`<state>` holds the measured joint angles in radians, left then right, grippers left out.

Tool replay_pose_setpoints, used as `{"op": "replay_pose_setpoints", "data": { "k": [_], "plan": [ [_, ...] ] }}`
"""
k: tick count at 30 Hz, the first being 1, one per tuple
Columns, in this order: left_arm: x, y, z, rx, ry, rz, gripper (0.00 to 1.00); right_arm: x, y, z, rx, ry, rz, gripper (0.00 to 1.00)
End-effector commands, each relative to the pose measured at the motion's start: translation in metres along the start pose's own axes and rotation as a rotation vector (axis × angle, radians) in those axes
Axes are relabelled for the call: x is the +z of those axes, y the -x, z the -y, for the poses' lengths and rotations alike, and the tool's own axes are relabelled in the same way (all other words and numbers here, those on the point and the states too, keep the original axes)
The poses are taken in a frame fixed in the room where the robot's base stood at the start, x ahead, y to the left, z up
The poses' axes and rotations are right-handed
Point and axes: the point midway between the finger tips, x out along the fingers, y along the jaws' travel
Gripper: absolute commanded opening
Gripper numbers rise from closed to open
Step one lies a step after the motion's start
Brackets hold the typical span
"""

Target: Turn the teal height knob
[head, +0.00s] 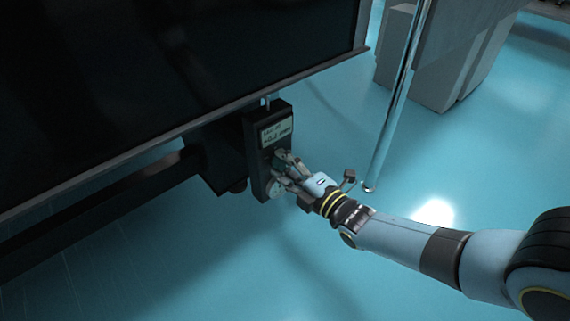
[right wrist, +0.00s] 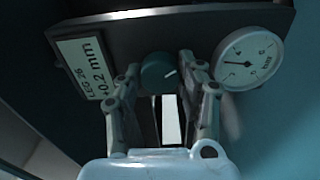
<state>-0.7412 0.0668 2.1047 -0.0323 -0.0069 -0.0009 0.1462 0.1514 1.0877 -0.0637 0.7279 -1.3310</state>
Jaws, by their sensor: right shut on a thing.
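The teal height knob (right wrist: 158,72) sits on a dark control box (head: 256,160) hung under the table edge, and a white pointer line on it slants up to the right. My right gripper (head: 280,160) is at the front of the box with its fingers on either side of the knob, shut on it. In the right wrist view the gripper (right wrist: 160,80) has one finger left and one right of the knob. A display (right wrist: 85,68) reads "LEG 26" and "+0.2 mm". A round white gauge (right wrist: 250,60) is beside the knob. My left gripper is not in view.
The dark optical table (head: 180,60) overhangs at the upper left, with a dark beam (head: 100,205) beneath it. A shiny metal post (head: 398,95) and a grey cabinet (head: 430,80) stand to the right. The teal floor around my right arm is clear.

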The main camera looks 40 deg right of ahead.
Motion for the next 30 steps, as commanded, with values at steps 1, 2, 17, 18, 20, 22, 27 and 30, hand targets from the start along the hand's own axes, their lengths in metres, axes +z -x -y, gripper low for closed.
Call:
{"op": "replay_pose_setpoints", "data": {
  "k": [1,2,17,18,20,22,27,30],
  "plan": [
    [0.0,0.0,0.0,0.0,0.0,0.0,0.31,-0.001,0.002,0.002,-0.005,-0.001,0.0,0.06],
    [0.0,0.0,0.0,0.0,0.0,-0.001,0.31,-0.001,0.002,0.002,-0.005,-0.001,0.0,0.06],
    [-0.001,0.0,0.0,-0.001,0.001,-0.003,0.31,0.0,0.001,0.001,-0.002,-0.002,0.0,0.61],
    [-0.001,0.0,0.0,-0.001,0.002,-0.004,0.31,0.0,0.002,0.001,-0.002,-0.002,0.0,0.61],
    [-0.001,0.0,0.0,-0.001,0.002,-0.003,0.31,0.0,0.006,0.001,-0.002,-0.001,0.0,0.61],
    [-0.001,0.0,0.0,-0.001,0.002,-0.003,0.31,0.0,0.014,0.002,-0.004,-0.002,0.0,0.61],
    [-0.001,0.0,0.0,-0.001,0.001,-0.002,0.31,0.0,0.05,0.002,-0.005,-0.002,-0.001,0.61],
    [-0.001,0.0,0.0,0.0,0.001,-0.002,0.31,0.0,0.073,0.002,-0.006,-0.002,0.0,0.61]
  ]
}}
